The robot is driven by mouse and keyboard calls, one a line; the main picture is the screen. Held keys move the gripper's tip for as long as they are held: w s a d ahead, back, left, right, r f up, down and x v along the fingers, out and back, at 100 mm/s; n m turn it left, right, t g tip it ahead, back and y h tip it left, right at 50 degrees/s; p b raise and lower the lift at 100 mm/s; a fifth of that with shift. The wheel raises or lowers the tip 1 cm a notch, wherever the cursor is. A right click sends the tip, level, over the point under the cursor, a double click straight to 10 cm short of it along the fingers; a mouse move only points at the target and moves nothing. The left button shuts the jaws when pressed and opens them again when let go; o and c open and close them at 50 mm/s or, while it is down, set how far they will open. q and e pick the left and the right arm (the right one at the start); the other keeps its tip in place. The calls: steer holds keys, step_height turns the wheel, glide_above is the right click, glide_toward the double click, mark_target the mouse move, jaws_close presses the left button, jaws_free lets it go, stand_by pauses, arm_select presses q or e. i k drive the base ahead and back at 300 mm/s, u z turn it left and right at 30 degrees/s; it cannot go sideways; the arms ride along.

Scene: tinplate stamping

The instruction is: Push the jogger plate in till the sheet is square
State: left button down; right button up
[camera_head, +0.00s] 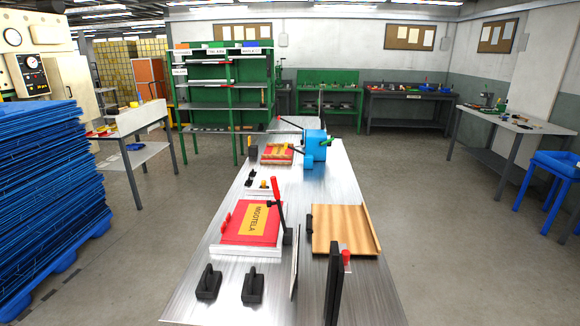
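A red tinplate sheet (232,232) with a yellow panel lettered "MIGOTELA" lies on a pale metal fixture (217,249) on the long table. A small red upright piece (226,221) stands at the sheet's left edge. A lever with a red handle (276,188) and a black base (288,236) stands at its right. I cannot tell for sure which part is the jogger plate, nor whether the sheet is exactly square.
Two black handled blocks (208,283) (253,287) sit in front of the fixture. A thin upright plate (295,262) and a tall black upright (333,285) stand to the right, by a wooden tray (341,228). A blue machine (315,148) stands farther back.

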mark_target(263, 190)
steer(key=k, duration=1.65)
steer(key=u, duration=1.35)
steer(key=i, duration=6.35)
steer(key=z, duration=2)
